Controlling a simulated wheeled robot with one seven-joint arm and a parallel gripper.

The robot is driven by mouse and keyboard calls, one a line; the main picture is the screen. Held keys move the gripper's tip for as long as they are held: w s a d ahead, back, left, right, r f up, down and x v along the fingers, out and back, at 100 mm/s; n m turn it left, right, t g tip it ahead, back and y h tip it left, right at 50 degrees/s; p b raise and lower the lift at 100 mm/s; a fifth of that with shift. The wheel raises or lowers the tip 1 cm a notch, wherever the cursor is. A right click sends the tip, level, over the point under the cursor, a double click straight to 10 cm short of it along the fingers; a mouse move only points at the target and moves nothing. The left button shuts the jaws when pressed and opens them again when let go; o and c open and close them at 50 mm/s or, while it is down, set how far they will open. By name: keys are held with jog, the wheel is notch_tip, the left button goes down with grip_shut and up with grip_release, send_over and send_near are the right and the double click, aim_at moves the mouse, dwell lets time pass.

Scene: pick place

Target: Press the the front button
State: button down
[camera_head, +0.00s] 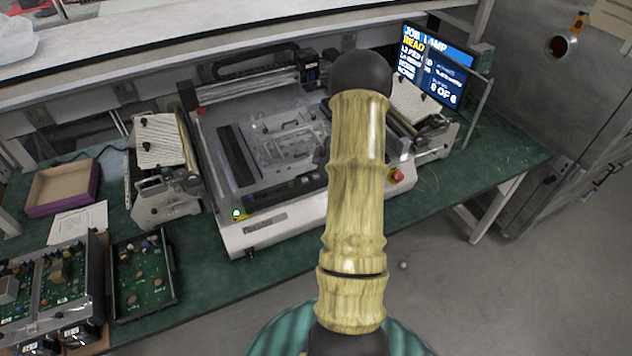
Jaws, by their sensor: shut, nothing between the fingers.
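A white-framed bench machine (285,232) stands on the green table. A small lit green and yellow button (237,212) sits at its front left corner. A red button (397,175) sits at its front right, just right of my arm. I cannot tell from the picture which one is called the front button. My arm rises from the bottom middle, across the machine's right part, and ends in view at a dark round joint. My gripper does not show in this view. The part of the machine behind my arm is hidden.
The green table (205,285) also holds a monitor (432,65) at the back right, a purple-sided box (62,188) at the left, and circuit boards in trays (143,275) at the front left. A metal cabinet (560,110) stands at the right. Floor is open at the lower right.

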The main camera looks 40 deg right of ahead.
aim_at(318, 178)
jog(key=shift+f+b, duration=1.2)
jog(key=shift+f, duration=0.8)
dwell(0.4)
jog(key=shift+f, duration=0.4)
jog(key=shift+f+b, duration=0.4)
jog(key=shift+b, duration=0.15)
dwell(0.5)
dwell(0.3)
jog(key=shift+r+p, duration=0.75)
jog(key=shift+r, duration=0.1)
jog(key=shift+r+p, duration=2.2)
jog(key=shift+r, duration=0.3)
